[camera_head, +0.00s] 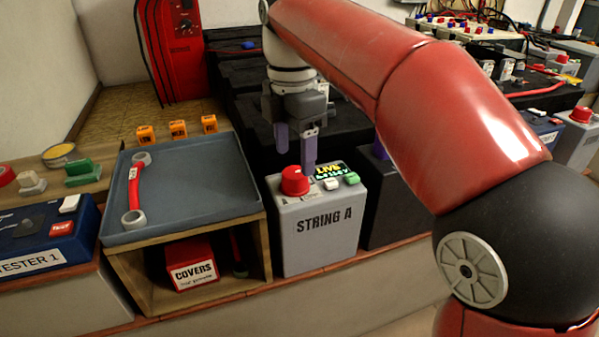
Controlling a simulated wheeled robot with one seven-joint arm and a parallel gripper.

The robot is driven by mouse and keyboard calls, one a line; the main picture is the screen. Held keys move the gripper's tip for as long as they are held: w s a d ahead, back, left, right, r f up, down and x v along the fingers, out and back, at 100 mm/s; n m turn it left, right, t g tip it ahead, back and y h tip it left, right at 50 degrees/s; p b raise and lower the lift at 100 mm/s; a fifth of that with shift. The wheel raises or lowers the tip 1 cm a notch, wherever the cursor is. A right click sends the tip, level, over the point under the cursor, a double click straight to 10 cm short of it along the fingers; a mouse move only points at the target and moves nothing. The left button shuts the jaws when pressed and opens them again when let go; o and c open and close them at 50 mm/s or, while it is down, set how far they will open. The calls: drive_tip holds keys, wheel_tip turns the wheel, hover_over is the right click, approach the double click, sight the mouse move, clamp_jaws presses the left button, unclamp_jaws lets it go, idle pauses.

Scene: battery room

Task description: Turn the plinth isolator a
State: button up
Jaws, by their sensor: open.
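The plinth isolator a is a grey box marked STRING A (318,234) on the brick-edged plinth. On its top are a red round knob (295,180), a small screen reading LIVE (327,171), a white button and a green button (352,178). My gripper (296,158) points down just above and behind the box top, with purple fingers. The fingers are apart, one left of the knob and one behind its right side, with nothing seen between them. Whether a finger touches the knob cannot be told. The box's back is hidden.
A blue-grey tray (190,205) with a red-handled wrench (134,188) stands left on a wooden shelf, above a red COVERS box (192,266). Three orange blocks (178,129) lie behind it. A blue TESTER 1 (45,240) is far left. A dark box (393,205) stands close right.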

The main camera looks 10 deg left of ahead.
sight(295, 172)
wheel_tip(295, 172, down, 4)
drive_tip(key=shift+f+b, duration=0.15)
drive_tip(key=shift+b, duration=0.4)
drive_tip(key=c, duration=1)
drive_tip(key=shift+o, duration=0.2)
drive_tip(key=shift+d, duration=0.1)
